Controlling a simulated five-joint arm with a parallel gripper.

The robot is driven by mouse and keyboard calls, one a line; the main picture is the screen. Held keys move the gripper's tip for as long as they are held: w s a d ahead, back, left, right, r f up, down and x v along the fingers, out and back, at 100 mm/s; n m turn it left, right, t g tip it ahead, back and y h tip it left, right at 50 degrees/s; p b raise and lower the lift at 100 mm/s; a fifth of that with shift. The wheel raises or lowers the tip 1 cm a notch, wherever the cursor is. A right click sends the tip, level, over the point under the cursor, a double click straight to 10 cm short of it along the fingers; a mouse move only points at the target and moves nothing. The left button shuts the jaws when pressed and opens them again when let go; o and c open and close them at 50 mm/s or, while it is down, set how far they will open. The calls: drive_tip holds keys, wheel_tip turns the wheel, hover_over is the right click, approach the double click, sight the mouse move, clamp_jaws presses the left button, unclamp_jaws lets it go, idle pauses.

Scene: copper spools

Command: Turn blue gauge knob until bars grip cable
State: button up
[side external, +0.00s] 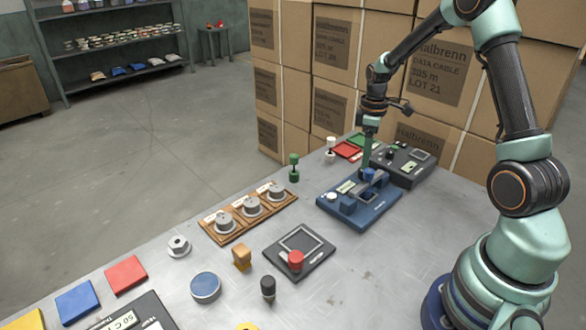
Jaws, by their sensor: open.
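The blue gauge (374,212) lies flat on the metal table, right of centre. It carries raised blue parts and a small pale display (346,187). Which raised part is the knob is too small to tell. The bars and any cable between them cannot be made out. My gripper (365,166) points down over the far side of the gauge, its tips close to the raised blue parts. It is open. Whether it touches the gauge cannot be told, and its fingers partly hide the far edge.
A dark grey device (405,172) stands right behind the gauge. A wooden rack (233,230) with grey spools is to the left. A dark plate with a red knob (296,261) is in front. A green-topped peg (294,167) stands behind the rack. Stacked cartons (333,60) rise beyond the table.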

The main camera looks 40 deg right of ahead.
wheel_tip(320, 180, up, 8)
drive_tip(key=s+a+r+m+t, duration=0.2)
drive_tip(key=s+a+r, duration=0.2)
drive_tip(key=a, duration=0.5)
drive_tip(key=s+a+r+m+t, duration=0.3)
drive_tip(key=s+a+r, duration=0.2)
drive_tip(key=a, duration=0.5)
drive_tip(key=shift+a+r, duration=0.15)
drive_tip(key=shift+r, duration=0.45)
drive_tip(key=shift+s, duration=0.1)
drive_tip(key=shift+s+a+t, duration=0.4)
drive_tip(key=shift+s+a, duration=0.1)
